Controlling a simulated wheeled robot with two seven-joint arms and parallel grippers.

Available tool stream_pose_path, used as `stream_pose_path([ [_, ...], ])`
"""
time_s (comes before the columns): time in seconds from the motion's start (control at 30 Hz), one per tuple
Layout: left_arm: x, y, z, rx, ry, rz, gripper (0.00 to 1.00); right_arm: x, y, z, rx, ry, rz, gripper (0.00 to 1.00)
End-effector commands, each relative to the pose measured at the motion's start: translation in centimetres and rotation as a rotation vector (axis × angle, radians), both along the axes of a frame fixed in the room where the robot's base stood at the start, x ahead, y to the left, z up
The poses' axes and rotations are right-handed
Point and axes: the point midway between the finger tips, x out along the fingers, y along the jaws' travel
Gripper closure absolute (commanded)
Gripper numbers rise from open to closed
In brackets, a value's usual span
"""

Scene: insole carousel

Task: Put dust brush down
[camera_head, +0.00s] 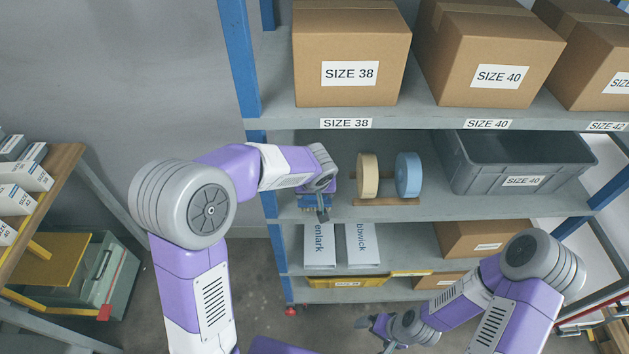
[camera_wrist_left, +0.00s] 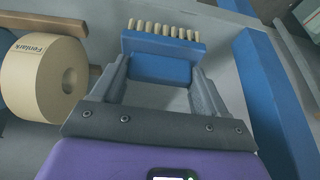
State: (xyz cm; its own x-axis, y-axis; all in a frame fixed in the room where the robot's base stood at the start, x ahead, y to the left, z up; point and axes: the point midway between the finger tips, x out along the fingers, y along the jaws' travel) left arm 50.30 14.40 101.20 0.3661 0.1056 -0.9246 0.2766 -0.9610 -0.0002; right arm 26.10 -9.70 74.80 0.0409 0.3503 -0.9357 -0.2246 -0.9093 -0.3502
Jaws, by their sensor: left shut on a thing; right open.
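The dust brush has a blue body (camera_wrist_left: 162,67) and a row of pale bristles in the left wrist view. In the head view a little of its blue (camera_head: 308,208) shows at the left end of the middle shelf. My left gripper (camera_head: 322,207) is shut on the brush, with a finger on each side of its blue block. I cannot tell whether the brush touches the shelf. My right gripper (camera_head: 377,333) is open and empty, low in front of the bottom shelf.
A cream tape roll (camera_head: 368,175) and a blue roll (camera_head: 408,175) stand on a wooden holder (camera_head: 386,202) just right of the brush. A grey bin (camera_head: 480,176) is further right. The blue rack post (camera_head: 262,180) is close on the left.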

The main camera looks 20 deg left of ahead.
Motion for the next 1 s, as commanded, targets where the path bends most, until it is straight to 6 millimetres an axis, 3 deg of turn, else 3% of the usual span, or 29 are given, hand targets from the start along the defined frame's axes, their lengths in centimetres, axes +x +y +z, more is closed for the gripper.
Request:
stream_pose_path([
  [0.27,3.9,1.2,0.0,-0.001,0.0,0.003,0.63,0.0,0.0,0.9,0.0,0.0,0.0,0.01],
  [0.4,3.8,1.1,-1.5,0.001,0.0,-0.002,0.63,0.0,0.0,0.6,0.0,0.0,0.0,0.01],
  [0.83,3.8,1.1,-2.0,0.0,-0.002,0.0,0.63,0.0,0.0,0.1,0.0,0.0,0.0,0.01],
  [0.87,3.8,1.1,-1.9,0.001,-0.001,-0.001,0.23,0.0,0.0,0.1,0.0,0.0,0.0,0.01],
  [1.0,3.8,1.1,-1.8,0.0,-0.001,0.0,0.02,0.0,0.0,0.2,0.0,0.0,0.0,0.01],
])
